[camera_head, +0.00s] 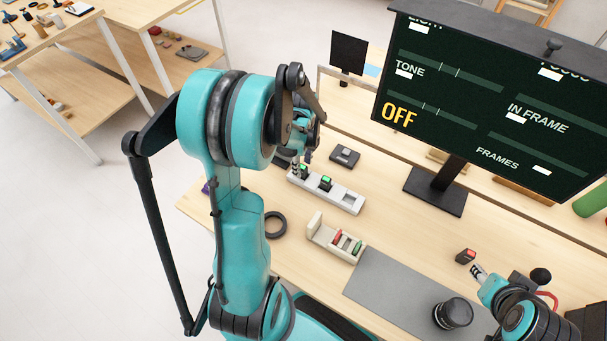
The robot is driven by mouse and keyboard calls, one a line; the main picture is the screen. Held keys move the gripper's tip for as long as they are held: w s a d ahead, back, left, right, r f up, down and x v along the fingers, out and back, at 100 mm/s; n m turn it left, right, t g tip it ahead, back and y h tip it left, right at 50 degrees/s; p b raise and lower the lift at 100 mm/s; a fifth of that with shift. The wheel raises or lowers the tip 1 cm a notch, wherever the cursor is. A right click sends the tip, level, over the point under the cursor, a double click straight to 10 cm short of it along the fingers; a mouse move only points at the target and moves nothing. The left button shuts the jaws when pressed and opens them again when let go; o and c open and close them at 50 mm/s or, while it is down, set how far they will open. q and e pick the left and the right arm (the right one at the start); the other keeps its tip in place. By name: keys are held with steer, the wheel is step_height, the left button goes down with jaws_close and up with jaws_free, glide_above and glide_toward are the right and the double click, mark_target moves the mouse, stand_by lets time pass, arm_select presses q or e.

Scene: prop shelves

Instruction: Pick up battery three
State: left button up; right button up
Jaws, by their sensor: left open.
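A pale charger (340,199) stands on the wooden table. Two dark batteries with green tops sit in it, one at the left end (303,171) and one in the middle (326,183). The bay at its right end looks empty. A small dark block with a red top (466,256), perhaps another battery, lies apart on the right. No battery numbers are readable. My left gripper (301,158) is open above the charger's left end, close to the left battery; my arm partly hides it. My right gripper (478,271) is beside the red-topped block, its jaws too small to judge.
A cream holder (316,235) with red and green pieces stands in front of the charger, beside a grey mat (398,290). A black ring (275,225), a dark box (344,156) and a lens-like cylinder (453,313) are nearby. A large monitor (490,100) stands behind.

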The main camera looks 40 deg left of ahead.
arm_select(q)
step_height(320, 180, down, 2)
steer(key=shift+f+b, duration=0.25)
steer(key=shift+b, duration=0.05)
steer(key=shift+r, duration=0.1)
jaws_close()
steer(key=shift+r, duration=0.1)
step_height(320, 180, up, 5)
steer(key=shift+f+p, duration=0.15)
steer(key=shift+p, duration=1.1)
steer(key=w+d+r+p, duration=0.1)
steer(key=d+r+p, duration=0.1)
steer(key=d+r, duration=0.4)
steer(key=d, duration=0.5)
steer(key=shift+w+d+p, duration=0.3)
steer(key=shift+p, duration=0.1)
